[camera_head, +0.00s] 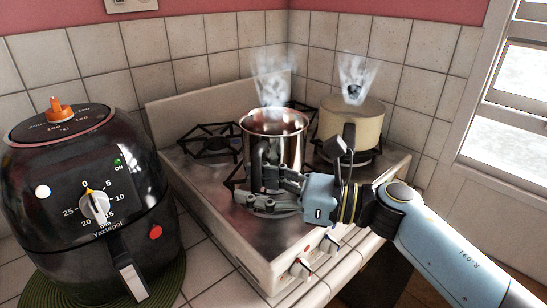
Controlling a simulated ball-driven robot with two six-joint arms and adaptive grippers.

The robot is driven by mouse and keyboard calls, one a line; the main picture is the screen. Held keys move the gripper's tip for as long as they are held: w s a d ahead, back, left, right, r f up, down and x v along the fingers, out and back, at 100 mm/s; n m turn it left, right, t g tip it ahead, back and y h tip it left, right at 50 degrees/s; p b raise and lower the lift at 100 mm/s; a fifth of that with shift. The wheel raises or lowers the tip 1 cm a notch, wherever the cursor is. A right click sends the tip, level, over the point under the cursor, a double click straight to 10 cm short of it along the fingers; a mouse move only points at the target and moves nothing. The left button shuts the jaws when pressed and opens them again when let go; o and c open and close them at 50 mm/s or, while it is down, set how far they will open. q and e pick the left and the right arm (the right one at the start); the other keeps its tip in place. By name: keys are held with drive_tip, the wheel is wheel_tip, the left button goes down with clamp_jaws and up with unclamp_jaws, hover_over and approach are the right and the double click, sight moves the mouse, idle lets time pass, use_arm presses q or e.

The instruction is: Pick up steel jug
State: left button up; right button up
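The steel jug (283,137) is a shiny, upright metal vessel on the stove, with steam above its open top. Its dark handle (257,166) faces the front. My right gripper (255,187) reaches in from the right, with its grey fingers at the handle, in front of the jug's lower part. The fingers overlap the handle in the picture, and I cannot tell whether they are closed on it. The jug's lower front is partly hidden by the gripper. My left gripper is not in view.
A cream pot (368,124) steams on the stove (215,205) behind the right gripper, with a dark handle towards me. A black air fryer (75,220) stands on a green mat (172,290) at left. Tiled walls close the back, and a window (510,110) is at right.

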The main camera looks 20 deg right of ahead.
sight(260, 164)
clamp_jaws()
drive_tip(key=shift+w+r, duration=0.1)
drive_tip(key=shift+r, duration=0.05)
idle(0.4)
drive_tip(key=shift+r, duration=0.15)
wheel_tip(260, 164, up, 2)
drive_tip(key=shift+r+b, duration=0.3)
drive_tip(key=shift+r, duration=0.65)
drive_tip(key=s+d+r+b, duration=0.2)
drive_tip(key=s+d+r, duration=0.4)
drive_tip(key=d, duration=0.3)
drive_tip(key=shift+s+d+r+b, duration=0.25)
drive_tip(key=shift+d+b, duration=0.15)
